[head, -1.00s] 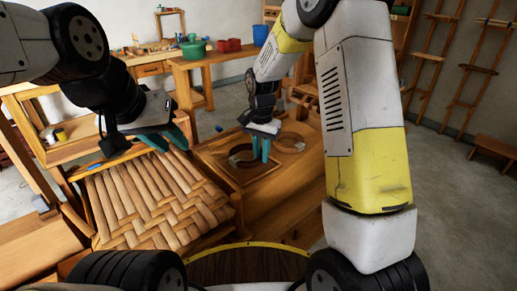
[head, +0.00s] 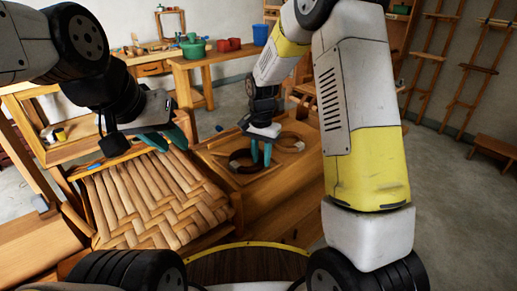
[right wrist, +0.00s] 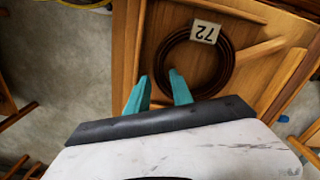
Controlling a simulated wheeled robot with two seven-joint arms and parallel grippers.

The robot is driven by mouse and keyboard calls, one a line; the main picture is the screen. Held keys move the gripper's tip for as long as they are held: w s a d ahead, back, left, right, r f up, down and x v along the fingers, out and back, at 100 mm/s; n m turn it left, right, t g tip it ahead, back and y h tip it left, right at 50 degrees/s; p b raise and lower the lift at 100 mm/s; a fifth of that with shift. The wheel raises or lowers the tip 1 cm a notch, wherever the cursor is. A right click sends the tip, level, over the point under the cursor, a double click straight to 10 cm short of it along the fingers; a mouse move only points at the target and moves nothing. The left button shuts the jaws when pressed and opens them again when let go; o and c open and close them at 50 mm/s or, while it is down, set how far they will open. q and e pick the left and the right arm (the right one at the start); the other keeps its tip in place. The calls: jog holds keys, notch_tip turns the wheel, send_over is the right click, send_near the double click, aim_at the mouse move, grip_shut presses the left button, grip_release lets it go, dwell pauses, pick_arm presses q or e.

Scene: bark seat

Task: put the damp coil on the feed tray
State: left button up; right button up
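A dark brown coil (head: 240,168) with a pale tag lies flat on the wooden tray (head: 268,176). In the right wrist view the dark coil (right wrist: 228,75) has a tag marked 72. My right gripper (head: 261,154) points down at the right part of this coil. In the right wrist view its teal fingers (right wrist: 160,84) are apart, with the coil's near left rim between or just beyond their tips; contact cannot be told. My left gripper (head: 164,139) is open and empty above the woven seat, far from the coils.
A second, lighter brown coil (head: 290,135) lies just right of my right gripper. A woven bark seat (head: 150,205) fills the left foreground. A back bench (head: 185,60) holds a green pot and red containers. Floor at right is free.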

notch_tip(320, 180, up, 11)
jog(key=s+d+r+n+t+y, duration=0.1)
jog(key=s+d+r, duration=0.2)
jog(key=s+r, duration=0.2)
jog(key=s+d+r+n+t, duration=0.1)
jog(key=s+d+r+n, duration=0.15)
jog(key=s+r, duration=0.2)
jog(key=s+d+r+n+t, duration=0.1)
jog(key=s+t, duration=0.1)
jog(key=s, duration=0.5)
jog(key=s+d+r+n+t+y, duration=0.1)
jog(key=s+d+n+t, duration=0.1)
jog(key=s, duration=0.5)
jog(key=shift+d, duration=0.3)
